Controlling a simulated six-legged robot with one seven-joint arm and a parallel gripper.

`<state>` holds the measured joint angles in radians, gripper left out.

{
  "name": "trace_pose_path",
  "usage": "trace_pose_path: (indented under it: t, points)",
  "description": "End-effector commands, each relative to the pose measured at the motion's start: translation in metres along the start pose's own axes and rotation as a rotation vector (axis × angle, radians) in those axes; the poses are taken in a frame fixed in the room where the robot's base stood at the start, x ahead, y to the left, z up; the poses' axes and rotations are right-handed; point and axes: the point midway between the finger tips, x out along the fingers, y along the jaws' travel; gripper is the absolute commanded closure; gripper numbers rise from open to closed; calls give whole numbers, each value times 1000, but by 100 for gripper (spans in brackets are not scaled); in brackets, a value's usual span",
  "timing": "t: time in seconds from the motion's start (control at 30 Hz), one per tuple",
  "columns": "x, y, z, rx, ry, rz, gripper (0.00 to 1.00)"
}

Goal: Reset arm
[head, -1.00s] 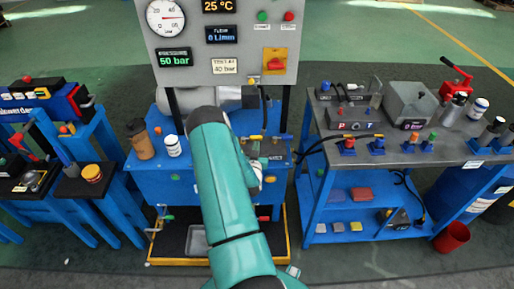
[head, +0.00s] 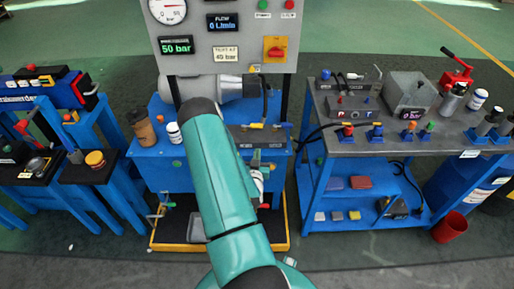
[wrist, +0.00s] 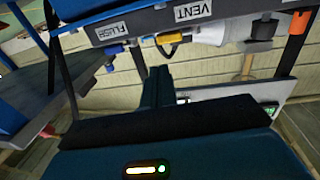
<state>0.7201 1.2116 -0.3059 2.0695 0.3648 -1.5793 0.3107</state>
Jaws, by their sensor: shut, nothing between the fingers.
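My teal arm reaches forward from the bottom middle of the head view, in front of the blue test bench (head: 165,180). The arm's far end is mostly hidden behind its own links in the head view. In the wrist view, my gripper (wrist: 160,72) shows as dark fingers closed together with nothing between them. The fingers appear apart from the panel.
A gauge panel (head: 225,50) reading 50 bar stands over the bench. A brown bottle (head: 141,127) and a white container (head: 174,133) stand on its left. A right-hand table (head: 440,150) holds valves and a grey box (head: 408,92). A red bucket (head: 450,227) stands on the floor.

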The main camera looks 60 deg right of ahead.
Motion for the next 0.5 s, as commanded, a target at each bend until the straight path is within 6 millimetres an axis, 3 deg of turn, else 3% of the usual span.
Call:
trace_pose_path:
  t: [0.37, 0.5]
  points:
    - [-9, 2, 0, 1, -1, -1, 100]
    - [-5, -10, -8, 14, -17, -7, 100]
